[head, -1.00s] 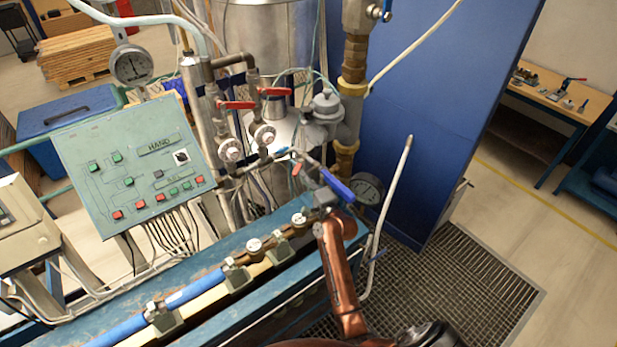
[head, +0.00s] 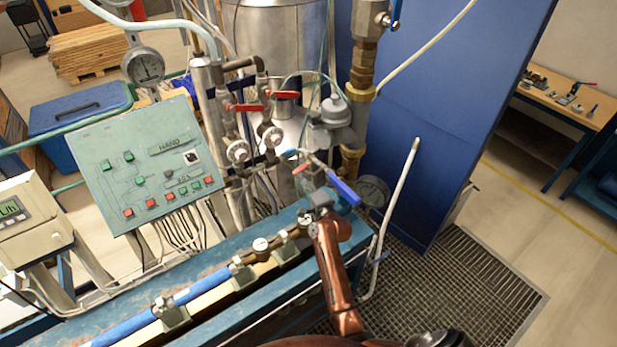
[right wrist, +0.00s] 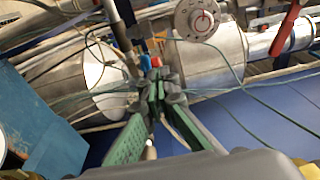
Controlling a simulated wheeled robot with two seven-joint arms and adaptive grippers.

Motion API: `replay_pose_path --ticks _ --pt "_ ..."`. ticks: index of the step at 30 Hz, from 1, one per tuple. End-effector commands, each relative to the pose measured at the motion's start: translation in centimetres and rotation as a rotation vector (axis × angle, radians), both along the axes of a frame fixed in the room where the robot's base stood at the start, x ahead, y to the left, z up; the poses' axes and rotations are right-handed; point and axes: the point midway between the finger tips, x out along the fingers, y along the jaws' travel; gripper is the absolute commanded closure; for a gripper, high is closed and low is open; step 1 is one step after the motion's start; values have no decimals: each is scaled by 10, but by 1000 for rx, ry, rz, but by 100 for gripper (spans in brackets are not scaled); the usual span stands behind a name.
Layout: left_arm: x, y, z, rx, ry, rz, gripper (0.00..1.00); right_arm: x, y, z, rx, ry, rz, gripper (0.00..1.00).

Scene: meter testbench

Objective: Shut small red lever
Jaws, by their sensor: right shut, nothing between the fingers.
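The small red lever (head: 301,168) is a short red handle on the pipework beside a small blue handle (head: 290,153), left of the long blue lever (head: 343,190). In the right wrist view the small red lever (right wrist: 157,62) shows just beyond my fingertips, with the blue handle (right wrist: 144,63) to its left. My right gripper (head: 311,184) is shut and empty, just below and right of the small red lever. Its green fingers meet in the right wrist view (right wrist: 158,84). I cannot tell whether they touch the lever. My left gripper is not in view.
Two larger red levers (head: 246,107) (head: 284,94) sit on pipes above left. A green control panel (head: 140,165) stands at left. A gauge (head: 372,191) and a pale upright pipe (head: 398,200) are close on the right. A blue bench beam (head: 215,262) runs below.

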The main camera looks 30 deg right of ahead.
Motion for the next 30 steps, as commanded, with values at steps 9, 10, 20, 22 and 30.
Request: replay_pose_path --ticks 9,10,20,22,30 --pt "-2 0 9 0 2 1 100 11 12 2 0 -2 2 100" --pt "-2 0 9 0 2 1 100 11 12 2 0 -2 2 100" --pt "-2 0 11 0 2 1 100 14 14 0 0 -1 1 100" --pt "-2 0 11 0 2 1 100 14 14 0 0 -1 1 100" --pt "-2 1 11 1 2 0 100 14 13 0 0 -1 0 100"
